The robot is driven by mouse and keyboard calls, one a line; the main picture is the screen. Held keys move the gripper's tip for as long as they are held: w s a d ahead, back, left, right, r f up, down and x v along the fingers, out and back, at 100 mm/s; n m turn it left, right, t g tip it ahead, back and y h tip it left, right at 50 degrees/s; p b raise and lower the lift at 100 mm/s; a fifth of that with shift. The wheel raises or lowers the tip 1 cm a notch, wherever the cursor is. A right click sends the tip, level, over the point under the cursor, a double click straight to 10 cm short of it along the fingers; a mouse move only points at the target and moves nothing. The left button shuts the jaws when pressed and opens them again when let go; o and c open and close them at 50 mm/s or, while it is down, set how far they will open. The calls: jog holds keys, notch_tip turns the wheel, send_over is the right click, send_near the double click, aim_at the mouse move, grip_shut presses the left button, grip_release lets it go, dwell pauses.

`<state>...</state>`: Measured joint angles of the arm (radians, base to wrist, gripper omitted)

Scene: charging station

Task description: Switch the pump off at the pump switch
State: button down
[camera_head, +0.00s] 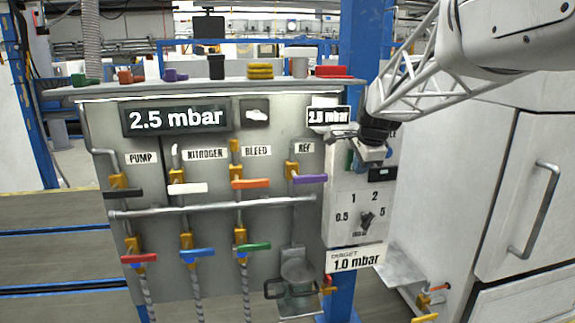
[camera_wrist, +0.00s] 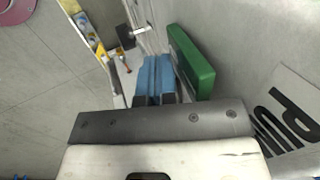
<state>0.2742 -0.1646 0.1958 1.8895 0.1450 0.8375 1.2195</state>
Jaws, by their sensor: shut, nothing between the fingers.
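My gripper (camera_head: 372,152) is at the upper part of the grey control box on the right of the panel, above the dial (camera_head: 366,220). In the wrist view its blue fingertips (camera_wrist: 154,76) are together and hold nothing. A green block (camera_wrist: 191,62), which looks like the pump switch, stands out from the grey face just right of the fingertips. I cannot tell whether they touch it. A partly cut-off label (camera_wrist: 290,118) starting "PU" lies near it. In the head view my gripper largely hides the switch area. The main display (camera_head: 176,117) reads 2.5 mbar.
Left of the box are pipes with coloured valve handles, including a purple one (camera_head: 310,179) close by. A target sign (camera_head: 355,259) reads 1.0 mbar. A white cabinet (camera_head: 530,150) with a handle stands at the right. A metal cup (camera_head: 298,278) sits below.

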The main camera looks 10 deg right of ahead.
jog(key=shift+r, duration=0.5)
jog(key=shift+s, duration=0.2)
jog(key=s+r, duration=0.7)
jog(key=s, duration=0.2)
jog(key=shift+s+r, duration=0.15)
jog(key=shift+r, duration=0.25)
dwell(0.3)
